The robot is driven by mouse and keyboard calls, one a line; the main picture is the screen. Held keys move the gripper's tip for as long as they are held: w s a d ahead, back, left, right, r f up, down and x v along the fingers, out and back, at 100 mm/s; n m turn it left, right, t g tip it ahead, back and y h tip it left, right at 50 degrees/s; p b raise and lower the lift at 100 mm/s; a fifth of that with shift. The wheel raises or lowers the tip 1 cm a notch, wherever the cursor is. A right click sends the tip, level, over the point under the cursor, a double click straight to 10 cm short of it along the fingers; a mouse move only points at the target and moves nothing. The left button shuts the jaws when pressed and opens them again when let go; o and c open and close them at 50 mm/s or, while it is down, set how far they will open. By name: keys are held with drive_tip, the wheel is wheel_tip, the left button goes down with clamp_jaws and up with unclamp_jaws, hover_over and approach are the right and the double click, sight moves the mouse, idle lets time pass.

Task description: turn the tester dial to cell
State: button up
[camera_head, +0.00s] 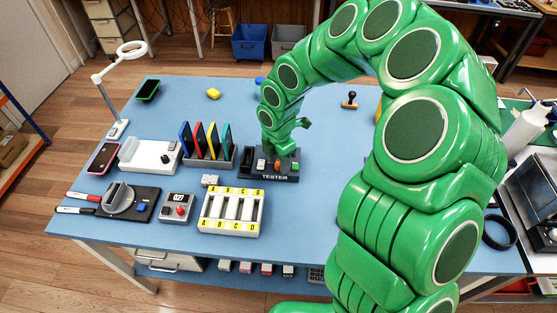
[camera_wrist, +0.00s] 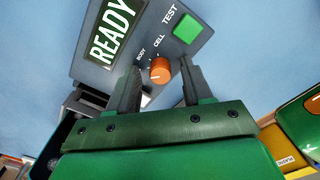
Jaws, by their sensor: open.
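The tester (camera_head: 272,177) is a dark box on the blue table. In the wrist view the tester (camera_wrist: 105,77) has a READY display (camera_wrist: 113,35), a green TEST button (camera_wrist: 187,28) and an orange dial (camera_wrist: 159,70) near its edge. The labels BODY and CELL are printed beside the dial; I cannot tell which its pointer faces. My gripper (camera_wrist: 158,80) is open, with one finger on each side of the dial. A gap shows between the dial and each finger. In the head view, my gripper (camera_head: 278,150) is over the tester and partly hides it.
Left of the tester stands a rack of coloured phones (camera_head: 207,150). A tray with yellow A to D labels (camera_head: 231,231) and a small box marked 027 (camera_head: 177,205) are in front. A stamp (camera_head: 349,99) stands behind to the right. My arm hides much of the table's right side.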

clamp_jaws()
